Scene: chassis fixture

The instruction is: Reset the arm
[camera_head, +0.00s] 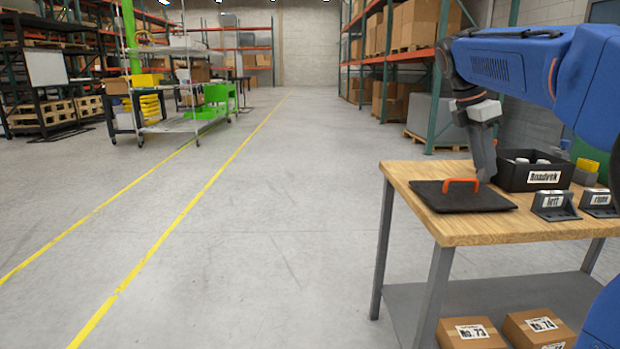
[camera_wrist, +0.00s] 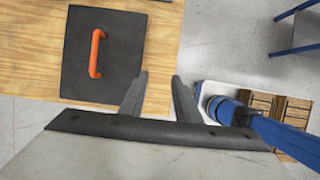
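My blue arm reaches in from the right in the head view, with my gripper (camera_head: 486,170) pointing down over the wooden table (camera_head: 480,233). In the wrist view my gripper (camera_wrist: 160,79) has its two fingers apart with nothing between them, so it is open and empty. A flat black plate (camera_head: 440,197) with an orange handle (camera_head: 461,184) lies on the table's left part. In the wrist view the black plate (camera_wrist: 75,70) and orange handle (camera_wrist: 97,53) are left of the fingers. The fingertips look close to the plate in the head view; contact cannot be told.
A black labelled bin (camera_head: 535,176) holding white items stands behind the plate. Two dark label holders, "left" (camera_head: 555,205) and another (camera_head: 599,203), stand right of it. Two cardboard boxes (camera_head: 470,334) sit on the lower shelf. Open floor (camera_head: 250,230) lies left of the table.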

